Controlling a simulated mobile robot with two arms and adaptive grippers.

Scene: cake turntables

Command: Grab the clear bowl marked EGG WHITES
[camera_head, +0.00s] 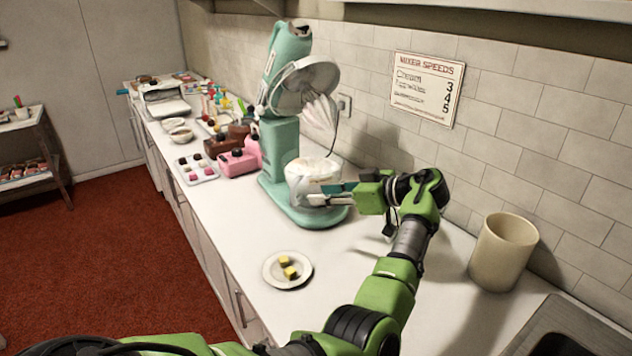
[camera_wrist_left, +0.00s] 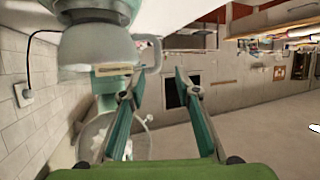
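A clear bowl (camera_head: 300,172) with whitish contents stands on the base of the teal stand mixer (camera_head: 281,145), below its whisk. No EGG WHITES marking can be read on it. In the left wrist view, which looks upside down, the bowl (camera_wrist_left: 95,46) is at the upper left with a loop handle (camera_wrist_left: 154,52) on its side. My left gripper (camera_head: 318,194) is at the right side of the bowl. Its two teal fingers (camera_wrist_left: 155,78) are apart, with the handle showing between and beyond their tips. I cannot tell if they touch it. My right gripper is not in view.
A plate (camera_head: 271,277) with small yellow and dark pieces lies in front of the mixer. A cream canister (camera_head: 502,253) stands at the right by the sink. Pink and brown boxes, a sweets tray (camera_head: 197,168) and small bowls fill the counter left of the mixer.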

